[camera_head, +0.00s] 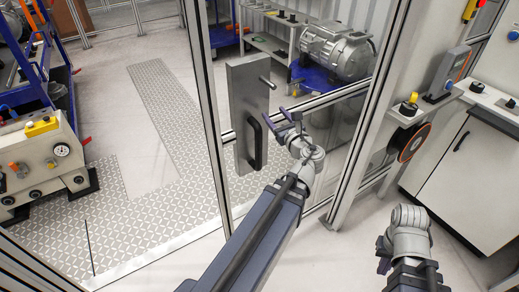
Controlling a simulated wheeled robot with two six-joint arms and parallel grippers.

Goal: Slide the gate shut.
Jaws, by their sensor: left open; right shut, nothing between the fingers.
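The gate is a clear panel in a metal frame (205,95), standing in the middle of the head view. A gap lies open to the left of its leading edge. A grey lock plate (247,100) with a black bar handle (260,143) is on the gate near that edge. My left gripper (284,123) is open, just right of the handle. A fingertip looks close to the handle; I cannot tell whether it touches. My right gripper (382,254) is shut and empty at the lower right, away from the gate.
Beyond the gap, a patterned metal floor plate (165,110) and a machine (40,150) with a gauge stand inside. A motor (337,50) is behind the clear panel.

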